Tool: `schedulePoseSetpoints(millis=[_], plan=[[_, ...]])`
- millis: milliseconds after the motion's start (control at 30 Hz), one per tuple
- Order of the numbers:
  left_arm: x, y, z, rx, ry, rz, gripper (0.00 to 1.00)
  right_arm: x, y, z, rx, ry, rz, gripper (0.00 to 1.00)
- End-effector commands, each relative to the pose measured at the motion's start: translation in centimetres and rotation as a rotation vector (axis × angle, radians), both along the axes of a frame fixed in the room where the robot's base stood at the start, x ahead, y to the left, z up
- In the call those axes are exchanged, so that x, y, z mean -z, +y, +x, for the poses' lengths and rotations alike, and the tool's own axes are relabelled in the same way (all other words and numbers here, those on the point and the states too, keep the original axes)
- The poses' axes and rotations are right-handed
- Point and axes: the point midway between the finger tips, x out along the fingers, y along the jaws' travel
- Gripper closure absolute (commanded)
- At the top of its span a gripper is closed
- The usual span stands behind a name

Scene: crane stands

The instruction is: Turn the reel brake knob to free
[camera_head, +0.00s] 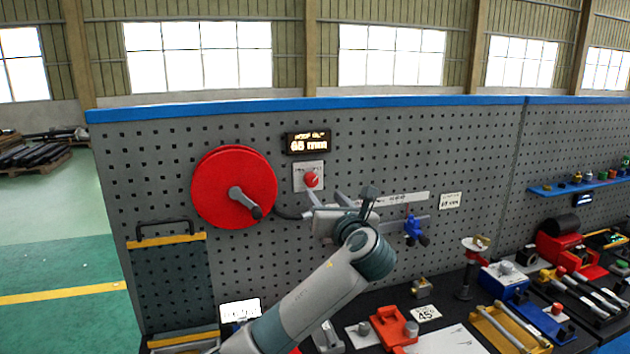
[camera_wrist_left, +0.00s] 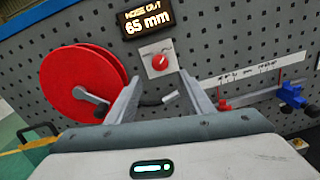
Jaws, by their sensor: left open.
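The reel brake knob (camera_head: 312,179) is a small red knob on a pale square plate on the pegboard, below a display reading 65 mm (camera_head: 306,143). In the left wrist view the knob (camera_wrist_left: 160,62) lies beyond and between my fingertips. The big red reel (camera_head: 220,187) with a grey crank handle (camera_head: 246,202) is mounted to its left; it also shows in the left wrist view (camera_wrist_left: 78,75). My left gripper (camera_head: 322,197) is open and empty, just below the knob in the head view. Its two fingers (camera_wrist_left: 157,85) point toward the board, apart from the knob. My right gripper is not in view.
A white strip (camera_head: 405,199) and a blue clamp (camera_head: 413,228) are on the board to the right. The dark bench below holds an orange fixture (camera_head: 391,328), a yellow tray (camera_head: 508,330) and a blue box (camera_head: 505,281). The board around the knob's plate is mostly clear.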

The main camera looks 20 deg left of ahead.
Motion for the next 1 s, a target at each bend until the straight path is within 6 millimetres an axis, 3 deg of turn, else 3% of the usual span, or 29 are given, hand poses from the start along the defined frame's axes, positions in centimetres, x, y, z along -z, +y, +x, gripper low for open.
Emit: schedulePoseSetpoints(millis=[300,500,1000], plan=[[-0.3,3.2,4.9,-0.003,0.002,0.001,0.53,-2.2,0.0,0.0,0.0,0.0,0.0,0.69],[-0.2,4.5,7.0,-0.002,0.001,0.0,0.53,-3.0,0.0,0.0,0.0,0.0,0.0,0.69],[0.0,5.0,7.9,0.0,-0.001,-0.001,0.53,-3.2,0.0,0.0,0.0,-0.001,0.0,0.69]])
